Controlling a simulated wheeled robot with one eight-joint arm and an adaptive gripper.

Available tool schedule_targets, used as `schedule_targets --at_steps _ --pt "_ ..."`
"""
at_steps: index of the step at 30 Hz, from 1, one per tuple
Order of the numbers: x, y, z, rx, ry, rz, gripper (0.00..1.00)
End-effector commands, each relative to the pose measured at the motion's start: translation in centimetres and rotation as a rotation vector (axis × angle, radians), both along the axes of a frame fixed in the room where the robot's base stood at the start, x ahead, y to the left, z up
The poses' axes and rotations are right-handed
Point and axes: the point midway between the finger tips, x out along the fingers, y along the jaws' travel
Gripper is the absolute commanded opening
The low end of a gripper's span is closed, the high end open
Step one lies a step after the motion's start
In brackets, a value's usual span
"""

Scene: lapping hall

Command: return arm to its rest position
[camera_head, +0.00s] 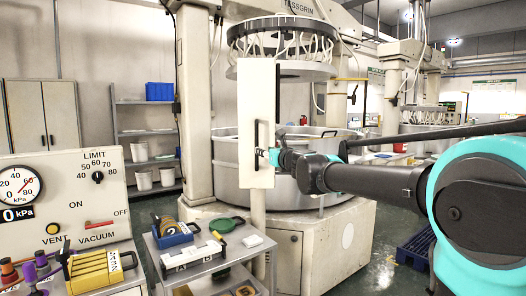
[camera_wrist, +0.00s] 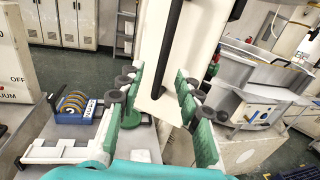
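My arm reaches from the right in the head view, and my gripper (camera_head: 264,153) is at a tall white panel on a post (camera_head: 256,85). The panel has a black vertical handle (camera_head: 256,132) on its face. In the wrist view my gripper (camera_wrist: 160,84) has its two green fingers spread apart, with nothing held between them. The white panel (camera_wrist: 150,55) and its black bar (camera_wrist: 174,45) show beyond and between the fingertips. I cannot tell whether a finger touches the panel.
A vacuum panel with dial and knob (camera_head: 66,200) stands at left, with a yellow block (camera_head: 94,270) before it. A trolley (camera_head: 196,250) carries a blue holder (camera_head: 172,234) and green disc. A large round machine (camera_head: 325,185) stands behind the panel. Dark floor shows at right.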

Motion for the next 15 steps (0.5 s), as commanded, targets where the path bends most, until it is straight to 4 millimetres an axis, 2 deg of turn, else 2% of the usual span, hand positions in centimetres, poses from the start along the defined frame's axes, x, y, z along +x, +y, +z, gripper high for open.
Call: schedule_targets --at_steps 12,15 --pt "-0.43 -0.20 -0.05 -0.003 -0.001 0.000 0.35" --pt "-0.93 -0.14 -0.94 -0.069 -0.022 0.016 0.35"
